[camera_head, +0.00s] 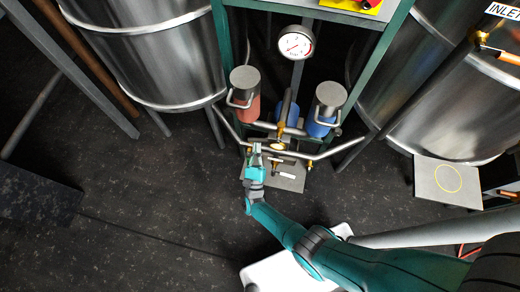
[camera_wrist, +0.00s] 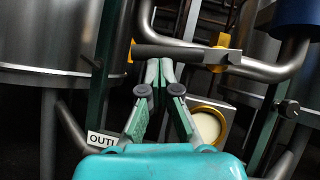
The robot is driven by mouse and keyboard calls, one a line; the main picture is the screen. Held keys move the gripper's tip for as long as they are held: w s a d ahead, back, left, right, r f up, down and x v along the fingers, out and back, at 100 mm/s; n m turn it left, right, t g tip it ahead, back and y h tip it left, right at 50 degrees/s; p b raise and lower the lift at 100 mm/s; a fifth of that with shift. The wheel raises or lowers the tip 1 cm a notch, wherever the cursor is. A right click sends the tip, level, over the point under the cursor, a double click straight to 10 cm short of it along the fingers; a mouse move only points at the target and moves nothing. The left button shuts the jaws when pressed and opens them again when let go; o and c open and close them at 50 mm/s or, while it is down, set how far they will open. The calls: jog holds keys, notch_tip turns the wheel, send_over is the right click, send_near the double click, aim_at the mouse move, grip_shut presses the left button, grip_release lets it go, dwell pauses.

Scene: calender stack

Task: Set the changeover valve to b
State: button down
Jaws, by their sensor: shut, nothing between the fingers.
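My gripper (camera_head: 256,150) is shut and empty, in front of the pipework below the two canisters. In the wrist view its fingertips (camera_wrist: 160,64) meet just below a dark horizontal lever (camera_wrist: 172,51) on a brass fitting (camera_wrist: 222,52). This looks like the changeover valve, but I cannot tell for sure. Whether the fingers touch the lever is unclear. A brass-ringed round face (camera_wrist: 207,122) sits lower right of the fingers; it also shows in the head view (camera_head: 277,146). No a or b marking is legible.
A red canister (camera_head: 245,107) and a blue canister (camera_head: 322,122) hang on the green frame, under a pressure gauge (camera_head: 295,44). Steel tanks (camera_head: 160,50) flank it. An outlet label (camera_wrist: 101,139) is partly hidden. A grey plate with a yellow circle (camera_head: 447,180) stands right.

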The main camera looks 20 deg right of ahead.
jog(key=shift+w+a+r, duration=0.2)
jog(key=shift+a+r, duration=0.05)
jog(key=shift+r, duration=0.4)
dwell(0.3)
